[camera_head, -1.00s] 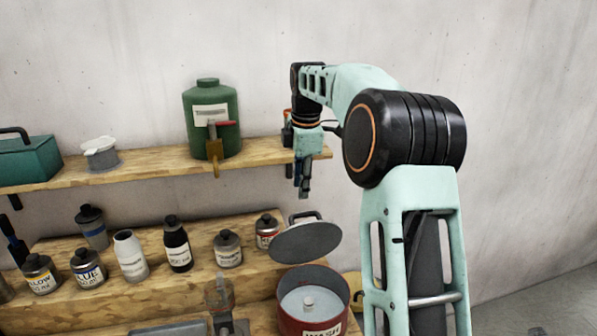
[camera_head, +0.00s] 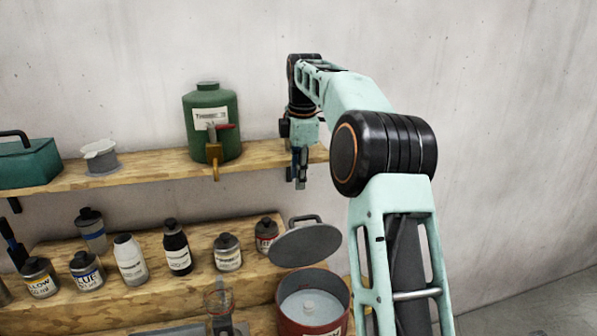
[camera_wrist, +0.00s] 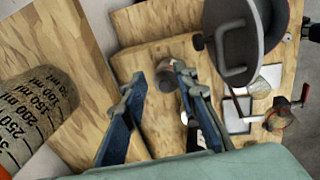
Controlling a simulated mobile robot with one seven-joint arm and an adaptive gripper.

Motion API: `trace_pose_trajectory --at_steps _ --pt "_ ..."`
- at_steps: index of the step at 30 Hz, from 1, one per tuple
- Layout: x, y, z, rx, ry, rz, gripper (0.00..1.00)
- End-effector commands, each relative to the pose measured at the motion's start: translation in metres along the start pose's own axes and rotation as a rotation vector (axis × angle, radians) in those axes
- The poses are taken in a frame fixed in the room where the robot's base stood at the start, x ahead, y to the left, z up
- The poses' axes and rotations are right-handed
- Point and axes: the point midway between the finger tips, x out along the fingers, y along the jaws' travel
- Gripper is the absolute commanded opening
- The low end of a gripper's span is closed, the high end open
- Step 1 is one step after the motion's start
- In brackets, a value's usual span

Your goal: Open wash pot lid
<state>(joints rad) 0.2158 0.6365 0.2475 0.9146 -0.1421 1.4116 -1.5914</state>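The red wash pot (camera_head: 312,320) stands at the bottom of the head view, its label partly cut off. Its round grey lid (camera_head: 306,246) is raised and tilted back behind the open mouth, with a handle (camera_head: 305,219) at its upper edge. A pale interior with a small round piece shows inside the pot. My gripper (camera_head: 299,180) is above and behind the lid, by the right end of the upper shelf, apart from it. In the wrist view my gripper (camera_wrist: 160,80) has its fingers spread with nothing held; the lid (camera_wrist: 262,22) and its handle (camera_wrist: 234,45) are at the upper right.
Several bottles stand on the lower wooden shelf, including a small one (camera_head: 266,235) left of the lid. A green canister (camera_head: 210,115) with a tap stands on the upper shelf (camera_head: 150,175). A graduated container (camera_wrist: 35,115) is at the left of the wrist view.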

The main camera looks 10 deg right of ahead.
Motion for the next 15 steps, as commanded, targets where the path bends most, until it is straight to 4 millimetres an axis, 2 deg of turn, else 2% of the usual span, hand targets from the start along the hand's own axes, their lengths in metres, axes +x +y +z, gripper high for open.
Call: trace_pose_trajectory --at_steps 5,15 --pt "-0.015 0.001 0.0 0.0 0.0 0.004 0.27" --pt "-0.076 0.001 0.0 0.0 0.0 0.004 0.27"
